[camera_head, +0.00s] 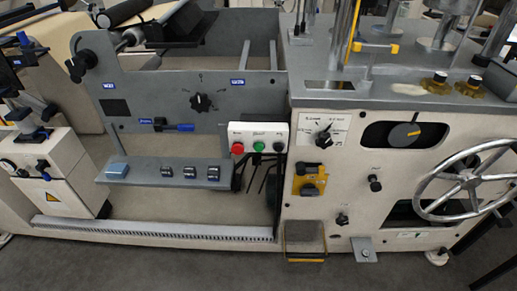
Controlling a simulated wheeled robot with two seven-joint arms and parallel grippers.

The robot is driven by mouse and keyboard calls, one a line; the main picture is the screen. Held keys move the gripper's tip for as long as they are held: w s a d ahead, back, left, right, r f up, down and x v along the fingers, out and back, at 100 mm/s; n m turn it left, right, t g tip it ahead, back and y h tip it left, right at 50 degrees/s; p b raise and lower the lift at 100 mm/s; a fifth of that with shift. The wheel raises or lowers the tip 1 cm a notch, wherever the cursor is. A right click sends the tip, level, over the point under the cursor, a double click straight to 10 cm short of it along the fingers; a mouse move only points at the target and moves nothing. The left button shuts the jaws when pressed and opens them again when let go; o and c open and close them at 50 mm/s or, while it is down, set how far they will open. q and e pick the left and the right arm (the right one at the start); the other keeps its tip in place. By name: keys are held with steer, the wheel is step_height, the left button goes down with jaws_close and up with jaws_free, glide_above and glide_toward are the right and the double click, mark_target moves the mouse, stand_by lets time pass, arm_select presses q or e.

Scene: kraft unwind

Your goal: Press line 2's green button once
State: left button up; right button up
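A white button box (262,130) is mounted at the middle of the machine front, by the edge of the large cream cabinet. It carries a green button (258,147) in the middle, with a red button (237,148) to its left and a dark button (279,147) to its right. Small labels above the buttons are too small to read, and no line number is legible. Neither of my grippers can be made out in the head view. Nothing covers the green button.
Black cables hang below the box. A grey shelf (140,175) with several small switches lies to the left. The cream cabinet (330,215) at right bears knobs, a yellow latch (309,180) and a large handwheel (470,180). Dark floor (200,270) lies in front.

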arm_select(q)
steer(key=shift+w+d, duration=0.1)
steer(key=shift+d, duration=0.15)
jaws_close()
steer(key=shift+a, duration=0.3)
steer(key=shift+d, duration=0.1)
stand_by(0.6)
